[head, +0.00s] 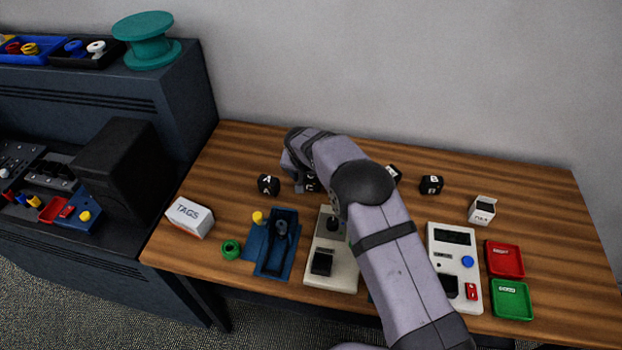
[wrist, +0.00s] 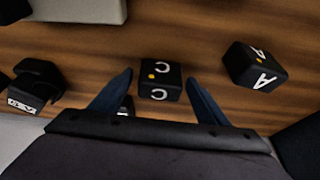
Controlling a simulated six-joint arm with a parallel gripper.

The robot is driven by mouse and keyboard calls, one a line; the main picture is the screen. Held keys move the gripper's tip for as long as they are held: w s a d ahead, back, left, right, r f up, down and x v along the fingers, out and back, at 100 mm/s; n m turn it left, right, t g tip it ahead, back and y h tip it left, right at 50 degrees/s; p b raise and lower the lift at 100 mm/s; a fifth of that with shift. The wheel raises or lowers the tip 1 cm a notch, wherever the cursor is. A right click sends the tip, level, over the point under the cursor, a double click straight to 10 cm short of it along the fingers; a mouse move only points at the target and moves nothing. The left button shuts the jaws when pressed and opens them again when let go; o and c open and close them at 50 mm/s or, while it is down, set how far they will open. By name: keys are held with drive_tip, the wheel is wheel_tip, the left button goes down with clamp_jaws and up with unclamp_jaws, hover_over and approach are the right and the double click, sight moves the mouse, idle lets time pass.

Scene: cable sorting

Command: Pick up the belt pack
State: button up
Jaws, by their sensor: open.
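Several black belt packs with white letters stand on the wooden table. The pack marked C (wrist: 160,82) sits between the two spread fingers of my gripper (wrist: 160,78) in the wrist view. The fingers flank it with gaps on both sides, and my gripper is open and empty. In the head view my gripper (head: 299,182) hides most of the C pack (head: 311,184). The pack marked A (head: 268,184) stands left of it, and shows at right in the wrist view (wrist: 256,67). The pack marked B (head: 431,184) stands to the right in the head view.
Another black piece (head: 394,174) shows partly behind my arm. A grey panel (head: 331,268), a blue tray (head: 275,255) and a white TAGS box (head: 189,217) are nearer the front. A red tray (head: 503,271) and a green tray (head: 512,308) lie at right.

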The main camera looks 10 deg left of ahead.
drive_tip(key=shift+c, duration=0.6)
drive_tip(key=c, duration=1.1)
wheel_tip(320, 180, up, 10)
drive_tip(key=b, duration=0.3)
